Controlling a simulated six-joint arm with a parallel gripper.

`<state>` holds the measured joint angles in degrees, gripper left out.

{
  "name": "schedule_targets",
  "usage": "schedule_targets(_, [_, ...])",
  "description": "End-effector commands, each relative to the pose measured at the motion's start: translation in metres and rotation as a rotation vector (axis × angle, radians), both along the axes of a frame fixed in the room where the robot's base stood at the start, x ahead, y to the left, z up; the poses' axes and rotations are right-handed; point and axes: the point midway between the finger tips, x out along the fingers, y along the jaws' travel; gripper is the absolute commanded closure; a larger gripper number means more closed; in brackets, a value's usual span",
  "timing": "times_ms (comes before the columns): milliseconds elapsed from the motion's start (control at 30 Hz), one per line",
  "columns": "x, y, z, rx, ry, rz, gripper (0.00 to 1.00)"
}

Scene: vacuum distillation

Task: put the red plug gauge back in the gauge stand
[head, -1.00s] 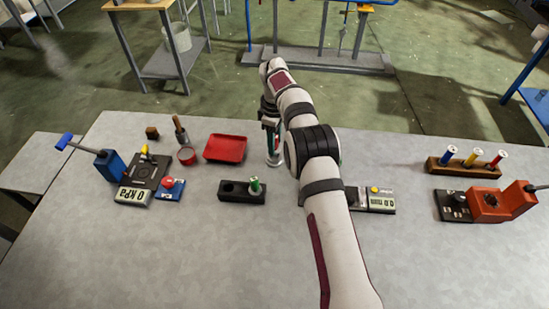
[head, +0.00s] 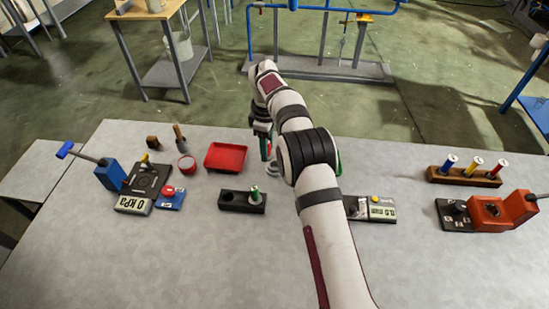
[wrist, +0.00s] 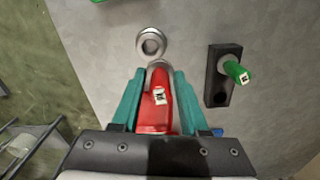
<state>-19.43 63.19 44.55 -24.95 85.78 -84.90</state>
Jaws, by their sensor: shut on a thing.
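The red plug gauge (wrist: 155,108) is held between the teal fingers of my gripper (wrist: 157,82) in the wrist view. Its metal end lies close to a grey metal ring (wrist: 151,43) on the table; whether they touch is unclear. In the head view my gripper (head: 266,150) is right of the red tray, with a bit of red showing between the fingers. The black gauge stand (head: 237,208) is nearer the camera, with a green plug gauge (head: 255,194) upright in its right hole and its left hole empty. The stand also shows in the wrist view (wrist: 216,96), right of my gripper.
The red tray (head: 225,157) lies left of my gripper. A display device (head: 381,211) sits right of my forearm. A wooden rack (head: 463,178) with several coloured tubes and an orange device (head: 490,212) are at the right. Pump gear (head: 110,174) is at the left. The front table is clear.

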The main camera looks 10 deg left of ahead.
Motion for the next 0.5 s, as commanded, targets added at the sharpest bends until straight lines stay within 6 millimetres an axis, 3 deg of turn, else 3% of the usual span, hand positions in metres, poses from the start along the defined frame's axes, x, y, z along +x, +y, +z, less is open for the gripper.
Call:
schedule_targets(100, [-0.03, 0.034, 0.01, -0.001, 0.0, 0.134, 1.0])
schedule_targets(300, [-0.092, 0.08, 0.022, 0.002, 0.0, 0.365, 1.0])
schedule_targets(400, [-0.11, 0.089, 0.024, 0.002, -0.001, 0.43, 1.0])
schedule_targets(500, [-0.116, 0.092, 0.021, 0.003, 0.0, 0.449, 1.0])
